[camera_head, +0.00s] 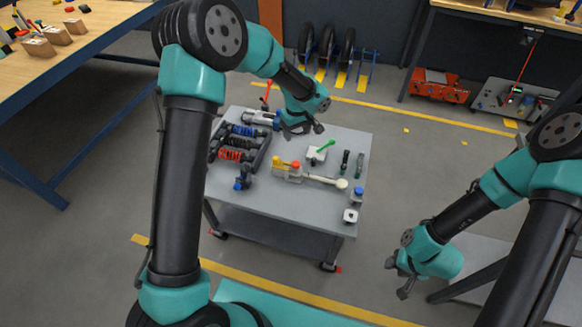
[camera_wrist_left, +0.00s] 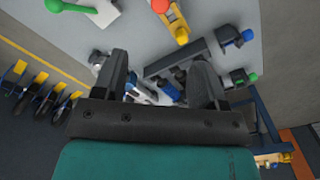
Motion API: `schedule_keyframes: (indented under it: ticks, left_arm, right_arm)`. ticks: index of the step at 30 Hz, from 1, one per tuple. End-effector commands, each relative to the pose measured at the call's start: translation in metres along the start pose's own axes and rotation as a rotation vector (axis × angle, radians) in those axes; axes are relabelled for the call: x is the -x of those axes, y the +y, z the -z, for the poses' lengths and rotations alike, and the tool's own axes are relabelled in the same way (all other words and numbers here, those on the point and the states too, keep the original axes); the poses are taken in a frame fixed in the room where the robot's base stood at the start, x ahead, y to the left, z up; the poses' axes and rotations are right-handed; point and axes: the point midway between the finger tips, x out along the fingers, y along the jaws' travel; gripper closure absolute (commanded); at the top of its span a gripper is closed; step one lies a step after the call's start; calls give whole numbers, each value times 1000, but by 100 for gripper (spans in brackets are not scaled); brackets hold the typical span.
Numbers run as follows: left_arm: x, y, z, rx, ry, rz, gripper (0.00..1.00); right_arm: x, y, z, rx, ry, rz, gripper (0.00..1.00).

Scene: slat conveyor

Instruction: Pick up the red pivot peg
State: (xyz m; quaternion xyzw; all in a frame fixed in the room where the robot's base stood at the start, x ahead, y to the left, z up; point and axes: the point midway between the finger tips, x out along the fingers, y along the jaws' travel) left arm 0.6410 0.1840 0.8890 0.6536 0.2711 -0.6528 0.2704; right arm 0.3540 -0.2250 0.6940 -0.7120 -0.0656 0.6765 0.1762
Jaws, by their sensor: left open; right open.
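A small red-topped peg (camera_head: 295,165) sits at the end of a yellow and wooden block (camera_head: 280,167) on the grey cart; I take it for the red pivot peg. Its round red top also shows at the top edge of the left wrist view (camera_wrist_left: 160,5), beside the yellow block. My left gripper (camera_head: 301,131) is open and empty above the back of the cart, behind the peg; in the left wrist view its fingers (camera_wrist_left: 158,82) stand apart over dark rack parts. My right gripper (camera_head: 396,278) is open and empty, off the cart at front right.
The grey cart (camera_head: 285,205) also holds a dark rack with red and blue springs (camera_head: 236,142), a green-handled white block (camera_head: 317,154), a pale rod (camera_head: 325,181), a blue-topped part (camera_head: 357,196) and a white block (camera_head: 350,216).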

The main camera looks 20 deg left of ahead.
Motion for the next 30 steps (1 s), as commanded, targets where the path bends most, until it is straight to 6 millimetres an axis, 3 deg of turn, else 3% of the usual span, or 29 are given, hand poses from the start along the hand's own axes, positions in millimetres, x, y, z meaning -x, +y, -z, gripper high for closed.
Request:
schedule_keyframes:
  ticks: [8, 24, 30]
  left_arm:
    - [-17, -1, 0, -2, -2, 2, 34]
    - [-107, -1, -1, -1, -3, 2, 34]
    - [-123, -1, 0, -1, -2, 0, 34]
  right_arm:
    - [0, 0, 0, 0, 0, 0, 57]
    - [0, 0, 0, 0, 0, 0, 57]
    - [0, 0, 0, 1, 0, 0, 57]
